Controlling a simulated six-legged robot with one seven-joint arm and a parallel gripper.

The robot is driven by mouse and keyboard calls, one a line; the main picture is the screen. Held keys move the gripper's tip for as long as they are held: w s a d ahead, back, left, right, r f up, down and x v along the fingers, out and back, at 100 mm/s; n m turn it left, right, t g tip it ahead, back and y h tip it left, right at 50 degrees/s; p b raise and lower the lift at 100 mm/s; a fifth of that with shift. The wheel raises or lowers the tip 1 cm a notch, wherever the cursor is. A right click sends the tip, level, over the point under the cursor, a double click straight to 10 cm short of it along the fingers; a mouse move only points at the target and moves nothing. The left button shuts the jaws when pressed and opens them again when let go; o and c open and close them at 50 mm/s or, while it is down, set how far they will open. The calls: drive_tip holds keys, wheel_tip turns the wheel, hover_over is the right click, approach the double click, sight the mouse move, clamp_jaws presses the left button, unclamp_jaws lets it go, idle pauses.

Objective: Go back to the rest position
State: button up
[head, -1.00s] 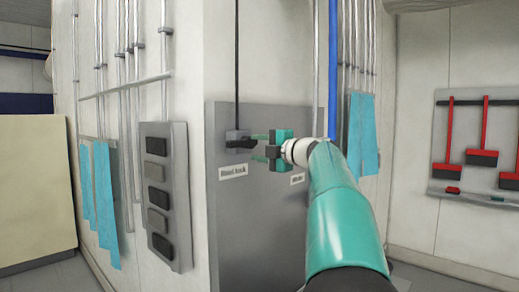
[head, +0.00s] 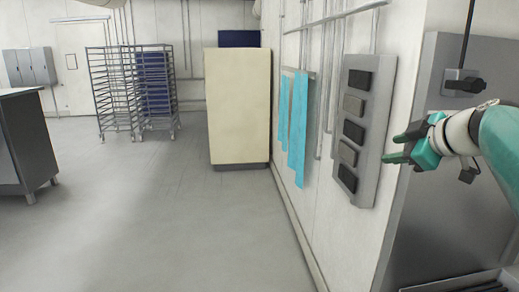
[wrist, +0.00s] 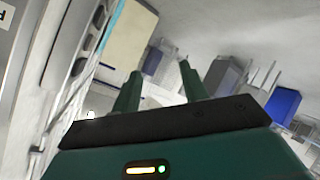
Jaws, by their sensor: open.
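My gripper (head: 396,148) is at the right of the head view, at the end of my teal arm. Its two green fingers point left and are apart, with nothing between them. In the wrist view the fingers (wrist: 158,82) also stand apart and empty. The gripper is in front of the grey wall panel (head: 425,215) and its black plug and socket (head: 463,82), not touching the plug as far as I can see.
A grey plate with dark pads (head: 357,130) and blue cloths (head: 298,128) hang on the wall nearby. A cream cabinet (head: 238,105), rack trolleys (head: 112,88) and a steel counter (head: 20,140) stand farther off. The floor (head: 170,210) between is clear.

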drive_tip(key=s+a+f+m+g, duration=0.4)
drive_tip(key=s+a+f+m, duration=0.1)
drive_tip(key=s+a+f, duration=0.6)
drive_tip(key=s+a+f+m+g+h, duration=0.1)
drive_tip(key=s+a+f+m, duration=0.1)
drive_tip(key=s+f, duration=0.4)
drive_tip(key=s+a+f+m+g+h, duration=0.1)
drive_tip(key=s+a+f+m+h, duration=0.1)
drive_tip(key=s+f, duration=0.4)
drive_tip(key=shift+s+a+f+m, duration=0.15)
drive_tip(key=shift+a+f+m, duration=0.45)
drive_tip(key=shift+m, duration=0.5)
